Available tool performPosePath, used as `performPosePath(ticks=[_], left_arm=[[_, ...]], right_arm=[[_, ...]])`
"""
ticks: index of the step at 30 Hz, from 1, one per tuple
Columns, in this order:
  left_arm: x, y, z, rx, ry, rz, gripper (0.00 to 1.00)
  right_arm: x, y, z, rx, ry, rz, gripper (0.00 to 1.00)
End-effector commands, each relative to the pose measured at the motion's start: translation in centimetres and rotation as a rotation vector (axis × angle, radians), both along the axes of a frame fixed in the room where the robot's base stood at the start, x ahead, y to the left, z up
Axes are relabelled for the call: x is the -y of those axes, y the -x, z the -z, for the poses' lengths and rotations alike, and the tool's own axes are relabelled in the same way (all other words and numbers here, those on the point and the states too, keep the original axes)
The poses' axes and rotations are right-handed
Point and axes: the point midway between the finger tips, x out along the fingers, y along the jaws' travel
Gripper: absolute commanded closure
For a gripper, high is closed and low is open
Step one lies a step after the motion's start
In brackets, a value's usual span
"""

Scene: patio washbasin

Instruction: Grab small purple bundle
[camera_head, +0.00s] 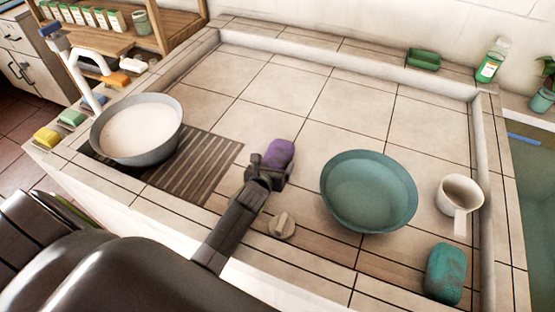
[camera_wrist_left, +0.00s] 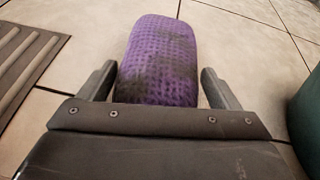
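The purple bundle (camera_head: 279,153) is a small rounded roll of waffle-textured cloth with dark patches, lying on the tiled basin floor. In the left wrist view the bundle (camera_wrist_left: 160,60) fills the space between the fingers, and its near end is hidden behind the gripper body. My left gripper (camera_head: 271,170) is open around the bundle, one finger on each side. In the left wrist view the left gripper (camera_wrist_left: 159,72) shows narrow gaps between fingers and cloth. My right gripper is not in view.
A teal basin (camera_head: 368,190) stands right of the bundle, with a white mug (camera_head: 460,195) and a teal bundle (camera_head: 445,274) farther right. A beige knob-like object (camera_head: 282,226) lies near my arm. Tiles behind are clear.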

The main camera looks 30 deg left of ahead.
Motion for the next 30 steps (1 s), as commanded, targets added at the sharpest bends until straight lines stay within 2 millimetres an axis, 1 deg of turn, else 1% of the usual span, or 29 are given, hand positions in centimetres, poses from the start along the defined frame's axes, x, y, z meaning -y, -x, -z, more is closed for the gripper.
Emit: performPosePath(ticks=[1, 6, 8, 14, 17, 20, 21, 27, 30], left_arm=[[0.0, 0.0, 0.0, 0.000, 0.000, 0.000, 0.22], [0.0, 0.0, 0.0, 0.000, 0.000, 0.000, 0.44], [0.0, 0.0, 0.0, 0.000, 0.000, 0.000, 0.51], [0.0, 0.0, -0.1, 0.001, 0.000, 0.001, 0.51], [0.0, 0.0, -0.8, 0.002, 0.001, -0.001, 0.51], [0.0, 0.0, -2.4, 0.004, 0.000, -0.001, 0.51], [0.0, 0.0, -3.3, 0.006, 0.003, 0.000, 0.51], [0.0, 0.0, -7.1, 0.005, 0.001, -0.001, 0.51], [0.0, 0.0, -8.6, 0.005, -0.001, 0.000, 0.51]], right_arm=[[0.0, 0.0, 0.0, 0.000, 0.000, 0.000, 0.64], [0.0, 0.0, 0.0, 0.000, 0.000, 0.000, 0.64], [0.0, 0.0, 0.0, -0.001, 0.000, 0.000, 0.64], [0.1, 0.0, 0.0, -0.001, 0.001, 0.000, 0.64], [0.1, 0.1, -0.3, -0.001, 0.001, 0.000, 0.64], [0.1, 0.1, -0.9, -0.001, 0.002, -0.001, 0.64], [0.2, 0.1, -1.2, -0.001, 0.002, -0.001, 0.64], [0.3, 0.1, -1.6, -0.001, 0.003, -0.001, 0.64], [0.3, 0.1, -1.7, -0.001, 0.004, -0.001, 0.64]])
